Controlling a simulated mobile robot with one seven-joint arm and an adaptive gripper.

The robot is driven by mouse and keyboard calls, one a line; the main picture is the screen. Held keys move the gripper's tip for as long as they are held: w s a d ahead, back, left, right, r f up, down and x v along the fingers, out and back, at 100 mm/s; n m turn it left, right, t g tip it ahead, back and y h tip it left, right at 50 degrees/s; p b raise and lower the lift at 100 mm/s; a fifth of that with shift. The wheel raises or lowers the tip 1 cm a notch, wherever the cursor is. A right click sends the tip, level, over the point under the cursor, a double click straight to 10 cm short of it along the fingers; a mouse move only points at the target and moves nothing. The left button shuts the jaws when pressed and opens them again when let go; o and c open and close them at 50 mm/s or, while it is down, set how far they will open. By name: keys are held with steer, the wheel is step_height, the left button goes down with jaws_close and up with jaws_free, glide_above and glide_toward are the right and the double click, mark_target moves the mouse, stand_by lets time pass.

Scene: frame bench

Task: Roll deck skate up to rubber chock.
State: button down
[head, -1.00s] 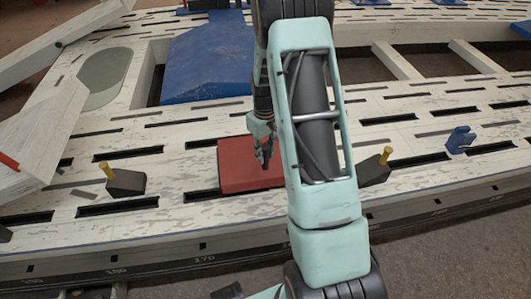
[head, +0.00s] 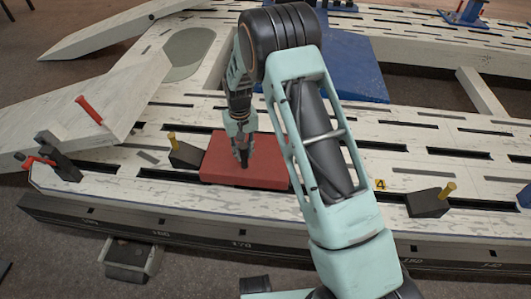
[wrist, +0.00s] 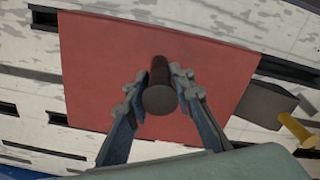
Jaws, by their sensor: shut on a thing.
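The deck skate looks to be the flat red board (head: 220,170), lying on the slotted white bench; it also shows in the wrist view (wrist: 100,70). A dark round-topped post (wrist: 160,100) stands up from it. My gripper (head: 243,160) is shut on this post, with one finger on each side in the wrist view (wrist: 160,88). A dark wedge-shaped rubber chock (head: 185,154) with a yellow peg sits at the skate's left end. The same chock seems to be at the right in the wrist view (wrist: 262,105). Skate and chock touch or nearly touch; I cannot tell which.
A second dark chock (head: 428,204) with a yellow peg stands farther right, apart from the skate. A dark clamp with a red handle (head: 55,155) sits at the bench's left end. A blue panel (head: 345,70) lies behind. Long slots (head: 160,175) run along the bench.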

mark_target(234, 165)
steer(key=shift+w+a, duration=0.15)
steer(key=shift+a, duration=0.9)
steer(key=shift+w+a+r, duration=0.2)
steer(key=shift+a, duration=0.5)
steer(key=c, duration=1.8)
jaws_free()
steer(key=shift+a+f, duration=0.1)
steer(key=shift+a, duration=0.05)
steer(key=shift+o, duration=0.2)
step_height(234, 165, up, 12)
steer(key=shift+d, duration=0.35)
